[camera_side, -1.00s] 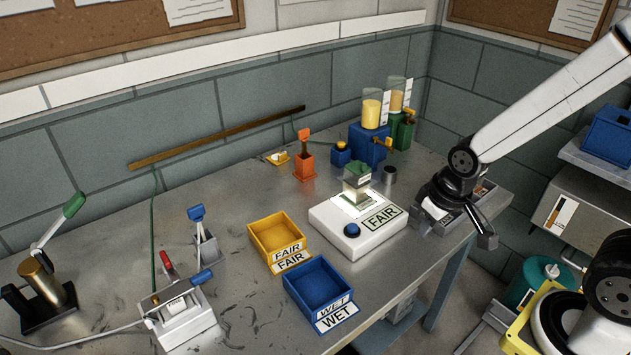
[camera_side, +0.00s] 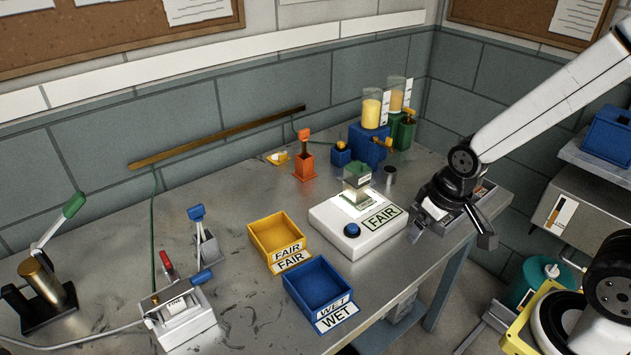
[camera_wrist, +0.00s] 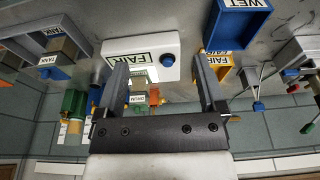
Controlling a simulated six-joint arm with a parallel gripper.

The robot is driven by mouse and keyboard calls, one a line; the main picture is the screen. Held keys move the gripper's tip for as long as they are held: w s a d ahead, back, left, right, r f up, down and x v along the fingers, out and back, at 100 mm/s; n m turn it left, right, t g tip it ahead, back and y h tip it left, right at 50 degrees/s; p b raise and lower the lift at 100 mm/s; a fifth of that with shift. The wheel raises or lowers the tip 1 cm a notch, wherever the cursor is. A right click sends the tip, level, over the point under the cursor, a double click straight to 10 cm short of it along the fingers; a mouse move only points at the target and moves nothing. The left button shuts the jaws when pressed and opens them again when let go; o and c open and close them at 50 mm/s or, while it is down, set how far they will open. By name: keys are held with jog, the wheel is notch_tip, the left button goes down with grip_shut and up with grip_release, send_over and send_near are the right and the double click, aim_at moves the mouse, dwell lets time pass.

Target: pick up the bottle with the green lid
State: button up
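A small squarish bottle with a green lid (camera_side: 357,182) stands upright on the white FAIR-labelled device (camera_side: 330,234). In the wrist view, what looks like the same bottle (camera_wrist: 138,84) shows beyond the fingers, partly hidden by the left one. My gripper (camera_side: 450,236) is at the right of the device, near the table's right edge, apart from the bottle. In the wrist view its two fingers (camera_wrist: 160,66) are spread wide with nothing held between them.
A yellow FAIR bin (camera_side: 262,232) and a blue WET bin (camera_side: 307,282) stand left of the device. A grey labelled tray (camera_side: 475,193) is close to my gripper. Yellow-filled dispensers (camera_side: 371,112) stand behind. A metal cup (camera_side: 390,175) is beside the bottle.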

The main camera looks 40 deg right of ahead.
jog(key=n+g, duration=0.2)
jog(key=n, duration=1.5)
send_over(359, 167)
jog(key=s, duration=0.1)
jog(key=shift+a+r, duration=0.1)
jog(key=shift+a, duration=0.3)
jog(key=shift+w+d+n+g, duration=0.3)
jog(key=shift+w+d+n, duration=0.05)
jog(key=shift+w+n, duration=0.15)
jog(key=shift+f, duration=0.2)
jog(key=shift+f, duration=1.25)
